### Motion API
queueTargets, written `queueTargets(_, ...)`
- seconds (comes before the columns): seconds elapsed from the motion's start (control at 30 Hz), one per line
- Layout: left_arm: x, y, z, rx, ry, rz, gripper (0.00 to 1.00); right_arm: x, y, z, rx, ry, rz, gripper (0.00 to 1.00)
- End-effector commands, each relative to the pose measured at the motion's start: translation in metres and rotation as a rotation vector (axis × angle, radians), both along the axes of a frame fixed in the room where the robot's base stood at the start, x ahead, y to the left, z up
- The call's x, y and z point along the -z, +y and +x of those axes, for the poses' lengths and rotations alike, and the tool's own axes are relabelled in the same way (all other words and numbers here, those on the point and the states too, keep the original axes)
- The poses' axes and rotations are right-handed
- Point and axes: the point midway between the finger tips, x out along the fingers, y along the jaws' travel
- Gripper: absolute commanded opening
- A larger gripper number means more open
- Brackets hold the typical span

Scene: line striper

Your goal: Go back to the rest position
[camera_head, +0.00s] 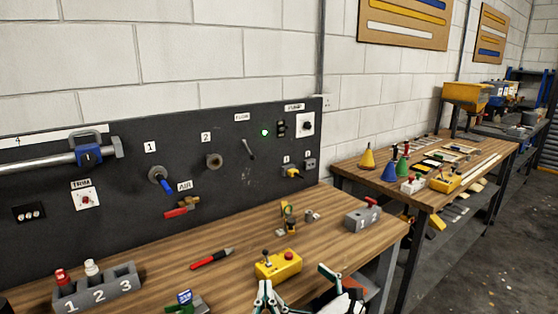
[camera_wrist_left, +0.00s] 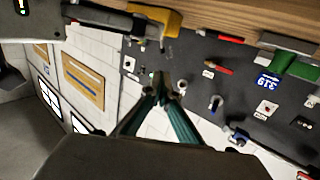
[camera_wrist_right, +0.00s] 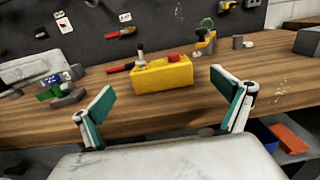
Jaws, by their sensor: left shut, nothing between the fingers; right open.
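My right gripper (camera_head: 293,276) shows at the bottom of the head view, its two green-and-white fingers spread wide apart. In the right wrist view my right gripper (camera_wrist_right: 163,82) is open and empty. Its fingers point toward the yellow button box (camera_wrist_right: 162,75) on the bench, which shows between them. My left gripper (camera_wrist_left: 163,78) shows only in the left wrist view, where the picture is rolled over. Its two green fingers meet at the tips and hold nothing. I cannot make it out in the head view.
The wooden bench (camera_head: 225,275) carries a red marker (camera_head: 212,258), the button box (camera_head: 278,264), a grey block (camera_head: 362,219) and a numbered holder (camera_head: 97,289). A dark panel (camera_head: 230,165) with fittings stands behind it. A second bench (camera_head: 345,172) is at the right, with open floor beyond.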

Motion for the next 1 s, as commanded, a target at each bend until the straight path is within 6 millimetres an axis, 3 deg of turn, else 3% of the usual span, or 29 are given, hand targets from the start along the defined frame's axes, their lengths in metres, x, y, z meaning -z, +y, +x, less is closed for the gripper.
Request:
queueTargets(0.2,0.0,0.0,0.0,0.0,0.0,0.0,0.0,0.001,-0.02,-0.028,0.0,0.001,0.0,1.0)
queueTargets(0.47,-0.003,0.012,0.0,-0.02,-0.045,-0.015,0.0,0.008,-0.027,-0.042,0.013,0.068,0.078,1.0)
queueTargets(0.63,-0.016,0.043,-0.007,-0.044,-0.212,-0.05,0.0,0.037,-0.033,-0.061,0.073,0.319,0.38,1.0)
queueTargets(0.77,-0.018,0.056,-0.019,0.01,-0.334,-0.044,0.0,0.066,-0.043,-0.079,0.152,0.552,0.684,1.0)
queueTargets(0.87,-0.008,0.058,-0.031,0.086,-0.377,-0.023,0.0,0.09,-0.053,-0.096,0.221,0.721,0.922,1.0)
queueTargets(1.0,0.028,0.053,-0.048,0.223,-0.35,0.023,0.0,0.124,-0.069,-0.123,0.338,0.934,1.259,1.0)
